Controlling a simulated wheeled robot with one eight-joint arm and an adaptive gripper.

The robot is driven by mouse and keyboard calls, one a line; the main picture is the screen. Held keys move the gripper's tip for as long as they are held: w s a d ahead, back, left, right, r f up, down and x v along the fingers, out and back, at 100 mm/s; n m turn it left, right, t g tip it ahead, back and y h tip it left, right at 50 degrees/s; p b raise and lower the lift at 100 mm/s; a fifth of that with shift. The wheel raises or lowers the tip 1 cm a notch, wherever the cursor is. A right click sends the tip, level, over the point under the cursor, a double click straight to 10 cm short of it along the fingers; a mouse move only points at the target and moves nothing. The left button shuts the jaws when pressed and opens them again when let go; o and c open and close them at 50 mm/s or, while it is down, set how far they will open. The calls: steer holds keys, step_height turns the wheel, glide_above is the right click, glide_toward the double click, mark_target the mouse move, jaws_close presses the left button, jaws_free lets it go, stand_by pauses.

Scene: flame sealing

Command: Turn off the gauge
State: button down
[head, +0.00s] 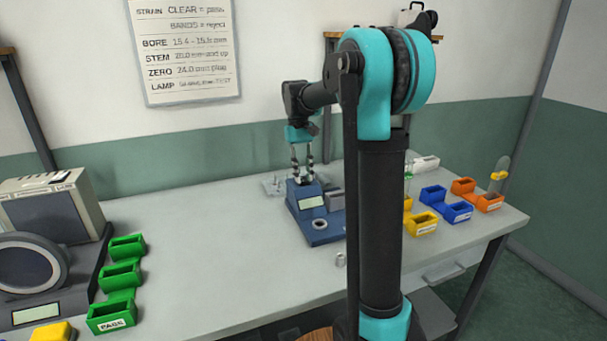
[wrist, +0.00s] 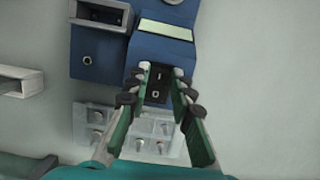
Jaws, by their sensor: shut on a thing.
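The gauge (head: 312,228) is a blue bench unit with a pale display on its raised back block, and it stands on the table below my gripper (head: 302,178). In the wrist view the gauge (wrist: 115,50) shows its pale green display (wrist: 166,31). A black rocker switch (wrist: 158,84) with I and O marks sits on the back of that block. My gripper (wrist: 161,71) reaches down with one fingertip on each side of the switch, shut on it. The fingertips partly hide the switch sides, and its exact position is hard to tell.
A clear tray with small pegs (wrist: 150,140) lies just behind the gauge. Green bins (head: 122,275) and a grey instrument (head: 50,215) stand at left. Blue bins (head: 447,205) and orange bins (head: 478,195) stand at right. A small metal ring (head: 341,260) lies in front.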

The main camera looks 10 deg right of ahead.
steer(key=c, duration=1.3)
jaws_free()
steer(key=v, duration=1.2)
